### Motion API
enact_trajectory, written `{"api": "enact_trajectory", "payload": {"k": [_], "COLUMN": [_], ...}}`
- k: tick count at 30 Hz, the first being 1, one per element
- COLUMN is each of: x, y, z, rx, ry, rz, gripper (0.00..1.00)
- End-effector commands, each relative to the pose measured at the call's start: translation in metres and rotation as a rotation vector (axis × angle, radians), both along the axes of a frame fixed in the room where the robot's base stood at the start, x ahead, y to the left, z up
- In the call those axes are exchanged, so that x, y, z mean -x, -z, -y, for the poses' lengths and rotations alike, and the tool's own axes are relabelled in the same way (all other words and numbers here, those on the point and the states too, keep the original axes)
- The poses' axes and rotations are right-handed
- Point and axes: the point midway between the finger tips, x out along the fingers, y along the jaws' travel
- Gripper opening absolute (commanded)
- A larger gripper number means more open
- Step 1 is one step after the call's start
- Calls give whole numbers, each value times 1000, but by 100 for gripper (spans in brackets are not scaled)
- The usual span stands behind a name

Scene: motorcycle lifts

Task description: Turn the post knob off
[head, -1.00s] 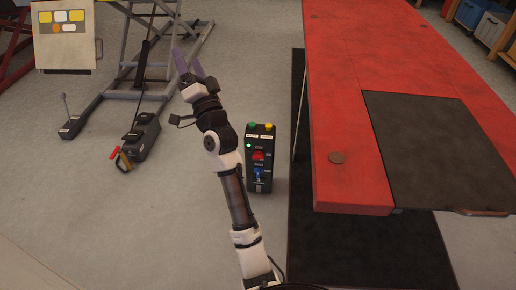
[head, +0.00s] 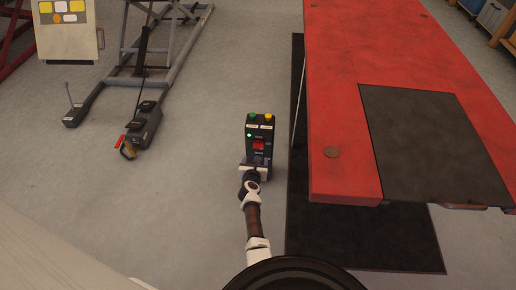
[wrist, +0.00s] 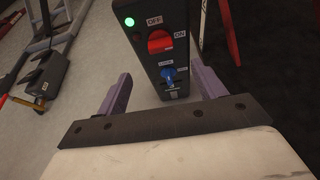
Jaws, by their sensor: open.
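A dark control post (head: 258,129) stands on the floor left of the red lift table. In the wrist view, a red knob (wrist: 160,41) sits on its front face between OFF above and ON at right. A blue knob (wrist: 169,75) is lower on the same face. A green light (wrist: 129,21) glows at the upper left. My gripper (wrist: 159,68) is open and empty, its purple fingers on either side of the post's lower front around the blue knob; contact cannot be told. In the head view, my arm hides the post's lower part and the blue knob.
The red lift table (head: 345,180) with a dark panel stands close at right, above a black mat (head: 350,240). A grey pedal unit (head: 145,128) and a lift frame stand at left. Floor between them and the post is clear.

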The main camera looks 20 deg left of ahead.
Motion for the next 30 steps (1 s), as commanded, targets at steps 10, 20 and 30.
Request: {"api": "enact_trajectory", "payload": {"k": [10,20,30], "x": [-56,-95,-108], "y": [29,44,45], "z": [-16,-28,-31], "rx": [2,2,2], "ry": [-1,-2,-2], "rz": [5,4,4], "gripper": [69,69,69]}}
